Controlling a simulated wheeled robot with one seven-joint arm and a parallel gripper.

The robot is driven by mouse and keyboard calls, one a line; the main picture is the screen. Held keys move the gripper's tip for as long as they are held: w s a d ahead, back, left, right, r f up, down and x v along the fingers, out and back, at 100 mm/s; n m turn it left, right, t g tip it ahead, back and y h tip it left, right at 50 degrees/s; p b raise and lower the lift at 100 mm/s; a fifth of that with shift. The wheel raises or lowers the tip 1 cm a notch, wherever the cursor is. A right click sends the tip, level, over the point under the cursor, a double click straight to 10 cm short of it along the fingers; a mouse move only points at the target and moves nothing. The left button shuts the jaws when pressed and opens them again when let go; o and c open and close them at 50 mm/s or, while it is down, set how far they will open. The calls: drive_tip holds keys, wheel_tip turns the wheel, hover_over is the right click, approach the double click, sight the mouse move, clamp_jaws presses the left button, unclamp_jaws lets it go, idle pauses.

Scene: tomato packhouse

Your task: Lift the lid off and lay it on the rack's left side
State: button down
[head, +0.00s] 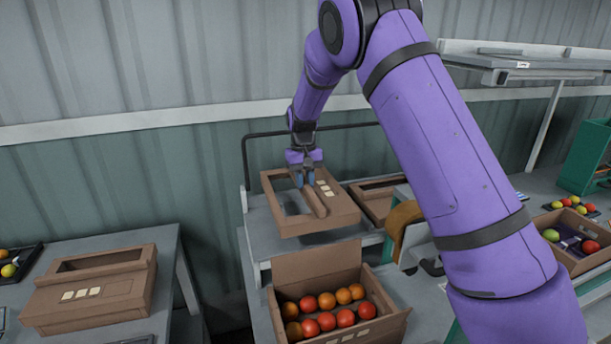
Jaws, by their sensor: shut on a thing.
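My gripper (308,180) points down and is shut on the raised middle bar of a brown cardboard lid (343,218). The lid has a window opening and small pale labels. It is over the left side of the grey rack (262,222), in front of the rack's black rail. I cannot tell whether it touches the rack surface. An open brown box (281,322) stands nearer to me, below the lid in the picture. It holds several red and orange tomatoes, and its back panel stands up.
Another brown carton piece (365,206) lies on the rack just right of the lid, partly hidden by my arm. A lidded box (122,307) stands on the left table (165,252). A tomato crate (582,264) and trays are at right. A corrugated wall closes the back.

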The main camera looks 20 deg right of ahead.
sight(304, 195)
drive_tip(key=shift+s+f, duration=0.1)
drive_tip(key=shift+f, duration=2.7)
drive_tip(key=shift+s+f, duration=0.3)
drive_tip(key=shift+f, duration=0.6)
drive_tip(key=c, duration=1.1)
unclamp_jaws()
drive_tip(key=shift+c, duration=0.2)
drive_tip(key=shift+a, duration=0.1)
drive_tip(key=shift+c, duration=1.1)
drive_tip(key=shift+r, duration=0.15)
drive_tip(key=shift+o, duration=0.5)
drive_tip(key=shift+w+r, duration=0.25)
drive_tip(key=shift+r, duration=0.7)
drive_tip(key=shift+w+r, duration=0.1)
drive_tip(key=shift+r, duration=1.9)
